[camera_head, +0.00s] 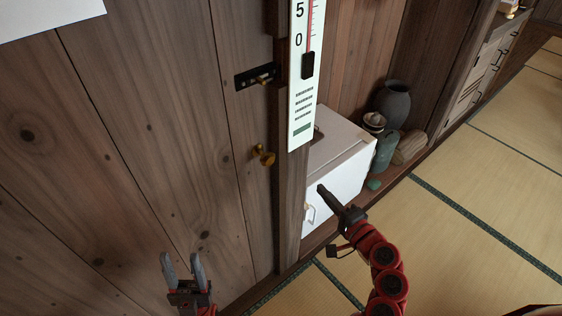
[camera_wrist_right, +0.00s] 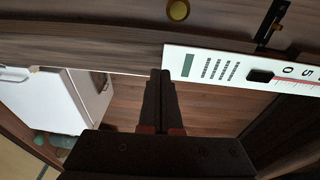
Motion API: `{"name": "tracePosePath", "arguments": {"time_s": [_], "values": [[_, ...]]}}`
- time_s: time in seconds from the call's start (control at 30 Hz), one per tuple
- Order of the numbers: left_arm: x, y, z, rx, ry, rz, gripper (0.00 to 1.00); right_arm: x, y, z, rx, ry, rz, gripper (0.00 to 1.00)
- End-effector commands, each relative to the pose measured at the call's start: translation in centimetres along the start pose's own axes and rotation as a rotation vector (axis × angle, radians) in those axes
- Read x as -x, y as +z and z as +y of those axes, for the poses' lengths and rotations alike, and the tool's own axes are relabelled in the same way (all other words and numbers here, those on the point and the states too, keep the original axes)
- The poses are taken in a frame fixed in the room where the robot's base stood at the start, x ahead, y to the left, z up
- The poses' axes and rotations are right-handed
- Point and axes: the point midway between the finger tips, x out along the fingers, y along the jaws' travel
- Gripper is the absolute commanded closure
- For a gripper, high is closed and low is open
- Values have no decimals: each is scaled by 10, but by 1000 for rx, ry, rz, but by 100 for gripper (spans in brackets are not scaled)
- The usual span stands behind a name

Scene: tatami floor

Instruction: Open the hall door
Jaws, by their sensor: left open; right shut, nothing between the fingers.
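The wooden plank door (camera_head: 150,140) fills the left of the head view and looks closed against a dark post (camera_head: 288,200). A brass knob (camera_head: 263,155) sits near its right edge. Above the knob is a dark slide bolt with a brass handle (camera_head: 262,79). In the right wrist view the knob (camera_wrist_right: 178,10) is at the top, and part of the bolt (camera_wrist_right: 270,28) is at the upper right. My left gripper (camera_head: 182,262) is open and empty, low before the door. My right gripper (camera_head: 322,190) is shut and empty, right of the post, before a white cabinet.
A white scale board with a black slider (camera_head: 308,65) is on the post. The small white cabinet (camera_head: 338,183) stands right of it. A dark vase (camera_head: 393,103) and green bottle (camera_head: 385,150) stand beyond. The tatami floor (camera_head: 480,170) is clear at the right.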

Motion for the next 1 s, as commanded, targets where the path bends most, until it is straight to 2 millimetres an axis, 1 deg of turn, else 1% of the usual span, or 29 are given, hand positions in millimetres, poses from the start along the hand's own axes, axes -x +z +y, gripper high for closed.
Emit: {"name": "tracePosePath", "arguments": {"time_s": [0.03, 0.1, 0.23, 0.37, 0.47, 0.8, 0.9, 1.0], "values": [[-1, 0, 0, 0, 0, 0, 50, 5, 7, -12, -3, -18, -43, 100], [-2, 0, 0, 0, 0, 0, 50, 9, 20, -22, -5, -33, -106, 100], [-3, 0, 0, 0, 0, 0, 50, 13, 33, -30, -2, -44, -167, 100], [-6, -1, 0, 0, 0, 0, 50, 4, 38, -34, -1, -46, -179, 100], [-12, -2, -1, 0, 0, 0, 50, -11, 41, -35, -2, -45, -182, 100], [-34, -6, -2, 0, 0, 0, 50, -83, 53, -38, -2, -43, -180, 100], [-39, -7, -2, 0, 0, 0, 50, -100, 55, -39, -3, -44, -177, 100], [-42, -7, -2, 0, 0, 0, 50, -111, 57, -38, -1, -45, -174, 100]]}}
